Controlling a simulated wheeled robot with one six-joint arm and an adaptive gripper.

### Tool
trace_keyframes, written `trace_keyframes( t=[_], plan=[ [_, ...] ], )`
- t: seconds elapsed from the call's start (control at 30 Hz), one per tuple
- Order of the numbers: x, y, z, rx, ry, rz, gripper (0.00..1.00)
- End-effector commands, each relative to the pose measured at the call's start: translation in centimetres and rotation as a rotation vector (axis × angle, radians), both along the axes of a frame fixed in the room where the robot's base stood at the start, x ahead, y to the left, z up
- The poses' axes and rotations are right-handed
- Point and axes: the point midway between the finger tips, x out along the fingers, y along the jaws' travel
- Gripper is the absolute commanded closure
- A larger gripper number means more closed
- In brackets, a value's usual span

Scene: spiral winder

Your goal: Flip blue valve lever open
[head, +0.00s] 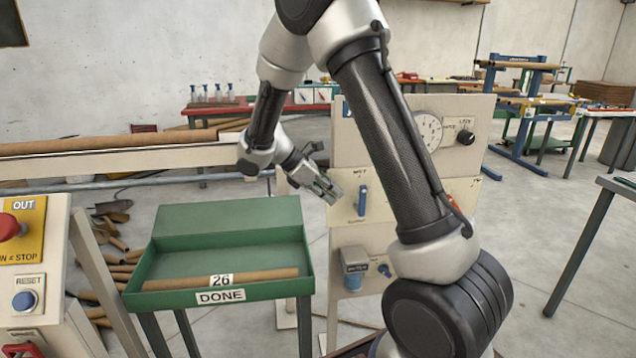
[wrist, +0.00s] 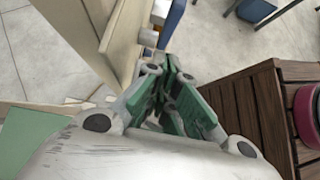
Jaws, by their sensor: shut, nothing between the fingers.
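The blue valve lever (head: 362,200) stands about upright on the cream middle section of the control panel (head: 345,235). A blue piece that looks like the lever (wrist: 174,20) shows beyond my fingertips in the wrist view. My gripper (head: 333,194) is shut and empty, just left of the lever in the head view. Its green-padded fingers (wrist: 170,75) are together in the wrist view. A small gap seems to lie between fingertips and lever, but I cannot tell whether they touch. My arm covers part of the panel's right side.
A green DONE tray (head: 225,235) holding a brown tube (head: 220,279) stands left. Dark wooden slats (wrist: 262,110) lie close right in the wrist view.

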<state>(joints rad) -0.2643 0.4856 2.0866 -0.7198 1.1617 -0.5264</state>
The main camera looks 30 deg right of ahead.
Motion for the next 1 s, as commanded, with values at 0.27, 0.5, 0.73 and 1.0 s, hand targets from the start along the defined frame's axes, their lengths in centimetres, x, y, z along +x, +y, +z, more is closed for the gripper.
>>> trace_keyframes(
  t=[0.27, 0.5, 0.73, 1.0],
  plan=[
    [-1.0, -3.4, -0.1, 0.001, 0.0, -0.001, 1.0],
    [-1.1, -3.9, 0.0, 0.0, 0.0, 0.001, 1.0],
    [-1.1, -3.9, 0.0, 0.001, -0.001, 0.001, 1.0],
    [-1.2, -4.2, 0.2, 0.047, -0.014, 0.0, 1.0]
  ],
)
